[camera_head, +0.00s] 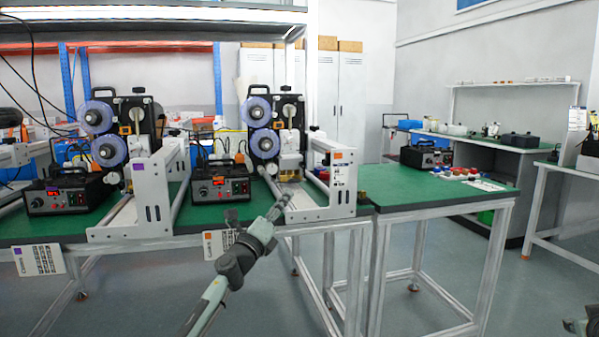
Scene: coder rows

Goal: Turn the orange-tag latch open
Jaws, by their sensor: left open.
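The orange-tag coder (262,128) stands on the green bench, with blue-violet reels on a black plate. An orange tag (341,156) is on the white end plate of its frame. The latch itself is too small to tell apart on the machine. My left gripper (281,203) reaches in from below, in front of the coder's lower part at the bench's front edge. It is open, with nothing seen between its fingers. Part of what looks like my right gripper (577,325) shows at the lower right corner, cut off by the edge.
A similar coder (103,132) with a purple tag (139,167) stands to the left. Black control boxes (222,180) with red displays sit beside the coders. White frame rails stand near the bench edge. The green table (430,193) at right is mostly clear in front.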

